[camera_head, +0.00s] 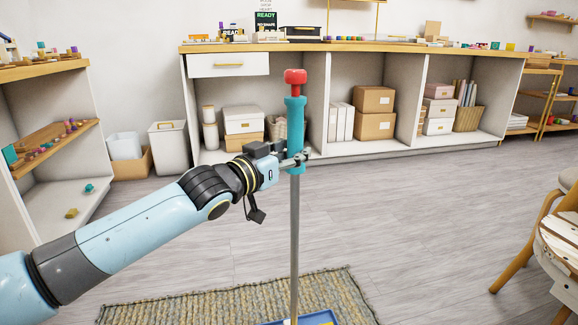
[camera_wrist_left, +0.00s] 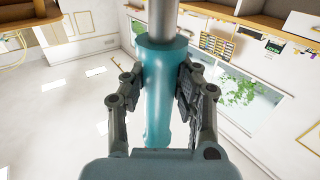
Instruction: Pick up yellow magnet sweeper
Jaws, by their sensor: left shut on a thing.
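A long upright tool, which looks like the magnet sweeper (camera_head: 294,220), has a red knob on top, a teal handle and a thin grey shaft. Its lower end meets a blue flat part at the bottom edge of the head view, mostly cut off. Little yellow shows on it. My left gripper (camera_head: 301,158) is shut around the lower part of the teal handle. In the left wrist view, the teal handle (camera_wrist_left: 158,75) stands between the two fingers of my left gripper (camera_wrist_left: 157,95). My right gripper is not in view.
A woven rug (camera_head: 215,304) lies on the grey floor below. A long white shelf unit (camera_head: 315,115) with boxes runs along the back. Another shelf (camera_head: 20,110) stands at the left, and a chair (camera_head: 562,250) at the right. The floor (camera_head: 420,215) between is clear.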

